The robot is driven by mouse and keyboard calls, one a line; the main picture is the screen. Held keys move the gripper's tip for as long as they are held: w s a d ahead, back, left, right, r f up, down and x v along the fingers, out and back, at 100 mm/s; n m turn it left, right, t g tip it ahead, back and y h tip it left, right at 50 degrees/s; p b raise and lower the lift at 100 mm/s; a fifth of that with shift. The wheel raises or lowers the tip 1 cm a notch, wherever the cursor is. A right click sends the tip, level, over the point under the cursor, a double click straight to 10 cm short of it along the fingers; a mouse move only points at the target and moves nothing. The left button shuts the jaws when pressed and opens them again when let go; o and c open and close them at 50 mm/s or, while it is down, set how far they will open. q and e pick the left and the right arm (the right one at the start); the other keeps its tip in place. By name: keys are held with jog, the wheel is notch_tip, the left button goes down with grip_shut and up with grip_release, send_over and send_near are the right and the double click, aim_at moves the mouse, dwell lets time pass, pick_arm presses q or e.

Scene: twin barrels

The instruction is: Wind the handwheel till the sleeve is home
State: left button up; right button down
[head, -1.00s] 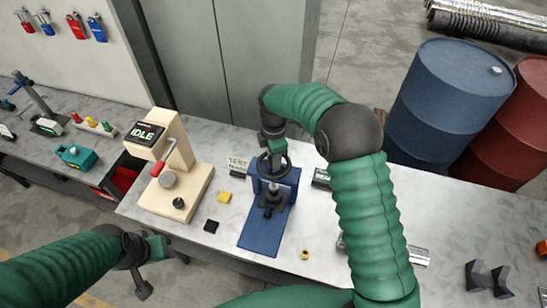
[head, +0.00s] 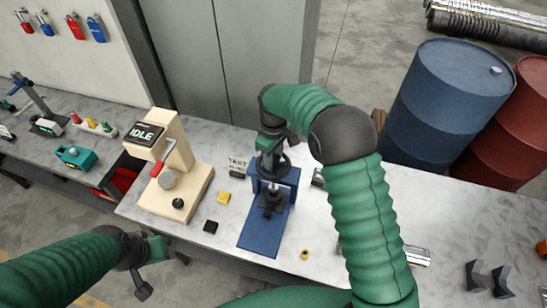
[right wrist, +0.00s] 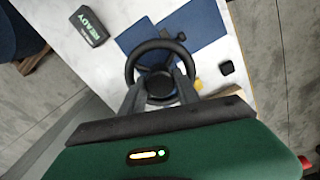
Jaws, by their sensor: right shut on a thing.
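The black handwheel (head: 286,166) sits on top of a blue press (head: 264,232) on the bench. My right gripper (head: 270,153) comes down on the wheel from above and is shut on it. In the right wrist view, its two fingers (right wrist: 160,92) reach in at the near side of the wheel (right wrist: 131,63), around its hub. A dark cylindrical part (head: 272,199) stands under the wheel in the press; I cannot tell whether it is the sleeve or how it is seated. My left gripper (head: 149,268) is open and empty in front of the bench.
A cream machine (head: 197,187) with a screen reading IDLE and a red lever stands left of the press. A yellow block (head: 224,198), a black block (head: 210,226) and a brass ring (head: 304,255) lie nearby. Blue (head: 445,105) and red (head: 508,130) barrels stand behind the bench.

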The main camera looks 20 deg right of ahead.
jog(key=m, duration=0.6)
jog(key=shift+w+r, duration=0.1)
jog(key=shift+w, duration=0.05)
jog(key=m, duration=0.4)
jog(key=shift+m+p, duration=0.3)
jog(key=shift+m, duration=1.3)
jog(key=c, duration=1.2)
grip_release()
jog(key=shift+o, duration=0.2)
